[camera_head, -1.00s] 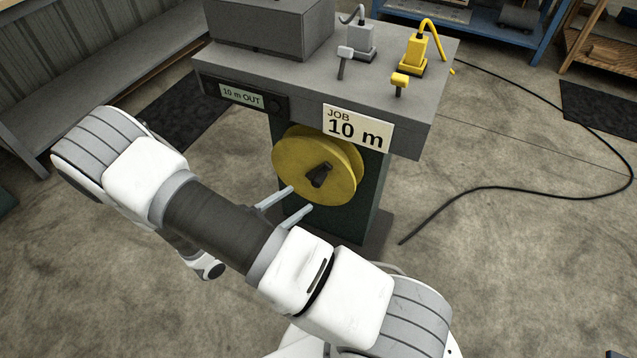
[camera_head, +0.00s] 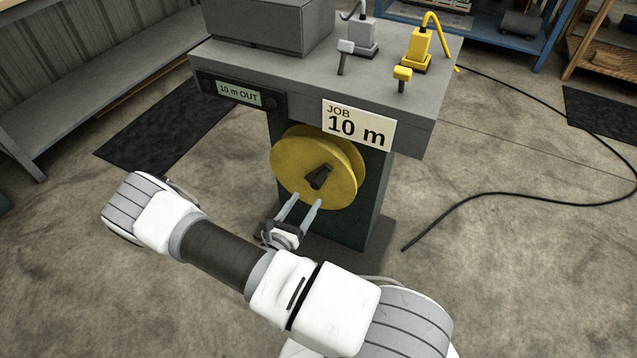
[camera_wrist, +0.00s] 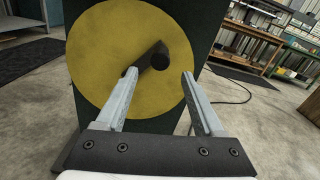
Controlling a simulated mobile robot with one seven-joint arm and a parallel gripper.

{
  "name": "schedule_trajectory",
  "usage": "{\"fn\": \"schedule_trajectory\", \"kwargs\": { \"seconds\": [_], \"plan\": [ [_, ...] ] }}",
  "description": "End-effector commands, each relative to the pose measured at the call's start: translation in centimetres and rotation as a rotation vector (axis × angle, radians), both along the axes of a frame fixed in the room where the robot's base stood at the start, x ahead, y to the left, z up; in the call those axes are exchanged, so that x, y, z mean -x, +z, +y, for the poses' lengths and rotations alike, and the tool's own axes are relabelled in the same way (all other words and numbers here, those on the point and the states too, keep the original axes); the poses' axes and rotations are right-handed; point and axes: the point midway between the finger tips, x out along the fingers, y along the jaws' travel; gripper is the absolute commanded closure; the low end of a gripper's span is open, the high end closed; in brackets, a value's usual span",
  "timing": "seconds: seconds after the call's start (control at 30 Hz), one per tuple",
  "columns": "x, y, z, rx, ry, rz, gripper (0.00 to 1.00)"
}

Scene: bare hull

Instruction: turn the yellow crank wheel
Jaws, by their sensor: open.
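The yellow crank wheel (camera_head: 292,168) is mounted upright on the front of the dark green pedestal, below the grey bench top. A black crank handle (camera_head: 319,177) sticks out from its face. My gripper (camera_head: 307,201) is open and empty, in front of the wheel's lower part and just below the handle. I cannot tell whether anything touches.
A sign (camera_head: 357,125) reads "JOB 10 m", and a small display (camera_head: 239,94) reads "10 m OUT". A black cable (camera_head: 480,189) lies on the floor at right.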

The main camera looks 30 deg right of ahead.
Motion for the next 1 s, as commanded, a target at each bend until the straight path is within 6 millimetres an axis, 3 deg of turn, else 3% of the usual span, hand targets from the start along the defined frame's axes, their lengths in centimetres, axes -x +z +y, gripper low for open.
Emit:
{"fn": "schedule_trajectory", "kwargs": {
  "seconds": [0.2, 0.4, 0.87, 1.0],
  "plan": [
    [-2.9, -0.2, -3.8, 0.0, -0.005, -0.003, 0.3],
    [-4.8, -0.1, -6.2, -0.001, -0.003, -0.003, 0.3],
    [-5.6, 0.0, -7.1, -0.001, -0.001, -0.002, 0.3],
    [-5.6, 0.0, -7.1, -0.001, -0.001, -0.002, 0.56]
  ]
}}
